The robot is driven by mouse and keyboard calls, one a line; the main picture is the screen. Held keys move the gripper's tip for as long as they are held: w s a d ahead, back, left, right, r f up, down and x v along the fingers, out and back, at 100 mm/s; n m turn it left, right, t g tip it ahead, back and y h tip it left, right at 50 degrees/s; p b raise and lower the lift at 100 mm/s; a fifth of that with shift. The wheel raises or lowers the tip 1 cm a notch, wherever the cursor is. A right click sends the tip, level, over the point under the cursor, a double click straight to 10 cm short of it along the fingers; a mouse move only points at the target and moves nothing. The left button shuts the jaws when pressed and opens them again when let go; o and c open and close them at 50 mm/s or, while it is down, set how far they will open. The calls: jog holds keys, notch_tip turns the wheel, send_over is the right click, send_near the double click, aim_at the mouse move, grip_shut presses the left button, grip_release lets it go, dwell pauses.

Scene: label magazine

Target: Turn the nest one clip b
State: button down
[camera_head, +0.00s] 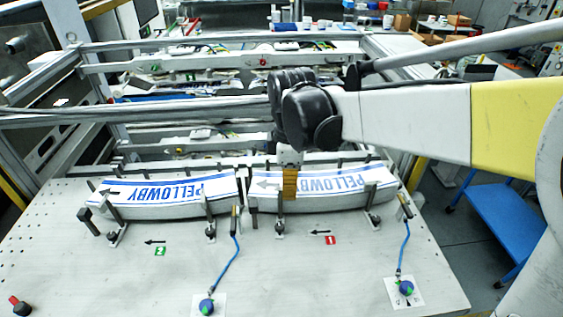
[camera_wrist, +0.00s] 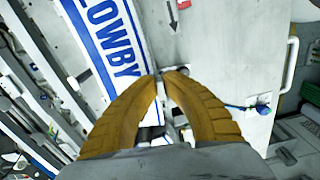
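Two long stacks of white labels with blue "PELLOWBY" print lie end to end in nests on a white plate. The left stack (camera_head: 160,192) is by a green 2 mark (camera_head: 160,251); the right stack (camera_head: 335,182) is by a red 1 mark (camera_head: 330,240). Dark upright clips stand along the front edges, such as a left-nest clip (camera_head: 210,231) and a right-nest clip (camera_head: 280,228). My gripper (camera_head: 289,196) has amber fingers over the right stack. In the wrist view my gripper (camera_wrist: 162,74) has its tips together beside the label stack (camera_wrist: 112,40), with nothing visible between them.
Blue cables run to two blue knobs, one front middle (camera_head: 207,305) and one front right (camera_head: 407,287). A red-topped black knob (camera_head: 20,307) is at front left. Metal rails (camera_head: 200,120) cross behind the stacks. A blue step (camera_head: 500,215) stands right.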

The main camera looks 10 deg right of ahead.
dwell(0.4)
jog(key=c, duration=1.5)
grip_release()
jog(key=shift+c, duration=0.2)
notch_tip(320, 180, up, 12)
